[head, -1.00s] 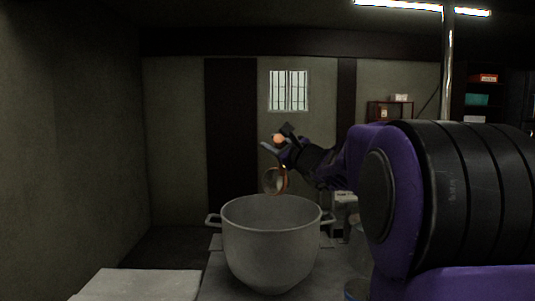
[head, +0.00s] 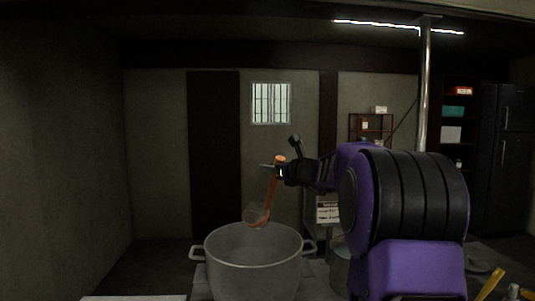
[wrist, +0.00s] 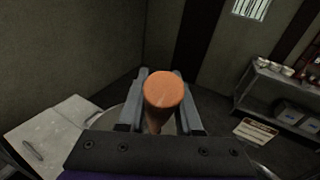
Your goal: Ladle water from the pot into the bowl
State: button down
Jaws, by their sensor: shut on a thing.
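The pot (head: 255,272) is a large grey vessel with two side handles, low in the middle of the head view. My gripper (head: 279,168) is above it and a little to the right, shut on the ladle (head: 270,194). In the wrist view the round orange handle end (wrist: 164,90) sits between the two fingers. I cannot tell whether the ladle or pot holds water. I cannot make out the bowl in any view.
A pale flat surface (head: 135,298) lies at the lower left; it also shows in the wrist view (wrist: 50,133). A metal post (head: 424,90), shelves and a dark fridge (head: 512,150) stand at the right. The air left of the pot is clear.

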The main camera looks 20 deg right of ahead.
jog(key=shift+w+d+r+p, duration=0.2)
jog(key=shift+d+r+p, duration=0.1)
jog(key=shift+r+p, duration=0.25)
jog(key=w+d+f+m+g+y, duration=0.2)
jog(key=w+d+f+m+g, duration=0.1)
jog(key=w+d+f+m, duration=0.35)
jog(key=r, duration=0.1)
jog(key=s+r, duration=0.1)
jog(key=s+d+r, duration=0.1)
jog(key=r, duration=0.1)
jog(key=shift+r, duration=0.1)
dwell(0.6)
